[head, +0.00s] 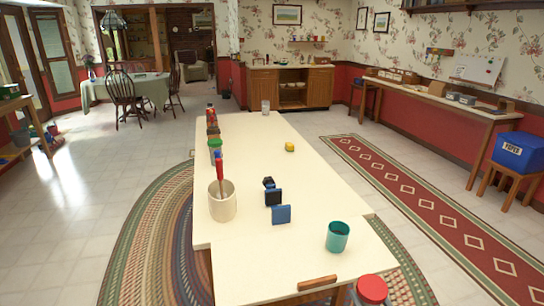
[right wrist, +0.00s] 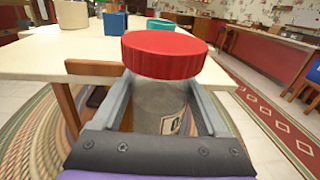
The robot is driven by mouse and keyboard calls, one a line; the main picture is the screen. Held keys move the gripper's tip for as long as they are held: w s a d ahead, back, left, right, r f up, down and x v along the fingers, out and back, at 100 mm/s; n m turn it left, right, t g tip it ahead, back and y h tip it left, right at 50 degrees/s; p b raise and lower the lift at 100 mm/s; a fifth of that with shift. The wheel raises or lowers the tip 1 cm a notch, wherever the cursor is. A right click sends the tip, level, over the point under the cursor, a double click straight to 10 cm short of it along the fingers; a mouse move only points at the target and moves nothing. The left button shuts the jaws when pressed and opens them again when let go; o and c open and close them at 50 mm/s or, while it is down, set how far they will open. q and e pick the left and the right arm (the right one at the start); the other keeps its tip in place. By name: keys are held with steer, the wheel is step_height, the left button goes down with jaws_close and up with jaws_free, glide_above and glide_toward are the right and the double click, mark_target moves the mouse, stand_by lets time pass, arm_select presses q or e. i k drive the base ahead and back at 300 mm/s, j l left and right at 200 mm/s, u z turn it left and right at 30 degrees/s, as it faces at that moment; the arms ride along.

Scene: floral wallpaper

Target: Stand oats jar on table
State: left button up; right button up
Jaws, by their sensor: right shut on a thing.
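The oats jar shows at the bottom edge of the head view as a red lid (head: 372,289) over a clear body. In the right wrist view the jar (right wrist: 160,105) is clear with greyish contents, a partly seen label and a wide red lid. My right gripper (right wrist: 161,92) is shut around its body, with one finger on each side. The jar looks upright and is in front of the near end of the cream table (head: 260,262); the wrist view shows the table top beyond it. My left gripper is in neither view.
A teal cup (head: 338,237) stands near the table's near right corner. Blue blocks (head: 281,214), a cream crock (head: 222,201) with a red-topped utensil and a yellow item (head: 290,147) stand farther back. The near left top is clear.

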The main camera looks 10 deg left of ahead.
mark_target(313, 181)
steer(key=i+l+z, duration=0.3)
steer(key=l, duration=0.15)
steer(key=i+l+z, duration=0.3)
steer(key=i+l+u, duration=0.25)
steer(key=l+u, duration=0.3)
steer(key=i+l+u, duration=0.25)
steer(key=k, duration=0.1)
